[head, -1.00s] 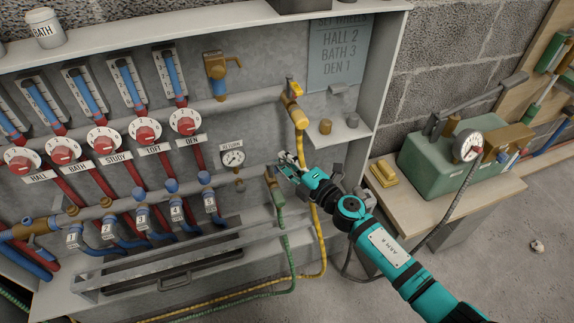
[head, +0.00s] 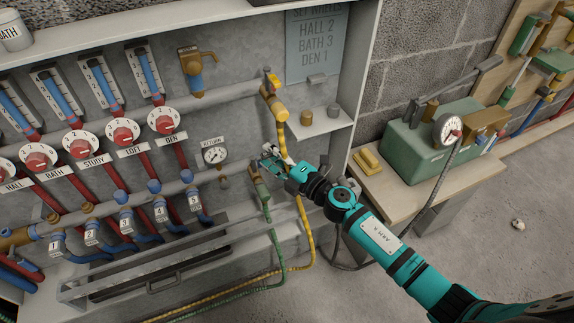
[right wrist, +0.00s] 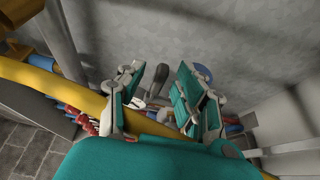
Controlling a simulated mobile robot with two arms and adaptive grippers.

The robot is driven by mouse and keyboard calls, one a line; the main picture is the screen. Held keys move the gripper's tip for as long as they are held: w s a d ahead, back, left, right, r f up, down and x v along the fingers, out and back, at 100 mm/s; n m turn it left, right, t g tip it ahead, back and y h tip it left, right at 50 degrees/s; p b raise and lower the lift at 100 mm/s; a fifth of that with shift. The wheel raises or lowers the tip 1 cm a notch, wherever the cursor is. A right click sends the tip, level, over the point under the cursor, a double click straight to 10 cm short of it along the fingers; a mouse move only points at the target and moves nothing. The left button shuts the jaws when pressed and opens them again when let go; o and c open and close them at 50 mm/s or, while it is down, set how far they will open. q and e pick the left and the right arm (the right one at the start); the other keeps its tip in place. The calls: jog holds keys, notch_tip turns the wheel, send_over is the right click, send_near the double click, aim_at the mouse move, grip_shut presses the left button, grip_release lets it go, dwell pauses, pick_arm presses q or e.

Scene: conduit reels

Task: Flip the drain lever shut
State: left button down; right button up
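The drain valve (head: 254,173) is at the right end of the lower pipe in the head view, with a green hose hanging from it. My right gripper (head: 268,156) is just above and to the right of it, its fingers toward the wall. The drain lever is hard to make out there, hidden by the fingers. In the right wrist view the right gripper (right wrist: 157,92) is open, with a dark grey lever (right wrist: 158,77) standing in the gap between its fingers. I cannot tell whether they touch it. My left gripper is not in view.
A yellow hose (head: 299,205) hangs from the fill valve (head: 272,84) and passes close to my right gripper. A return gauge (head: 214,153) is to its left and a small shelf (head: 322,124) above right. A green pump box (head: 420,145) stands on the side bench.

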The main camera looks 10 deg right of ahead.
jog(key=v, duration=1)
jog(key=shift+s+d, duration=0.2)
jog(key=shift+s, duration=0.15)
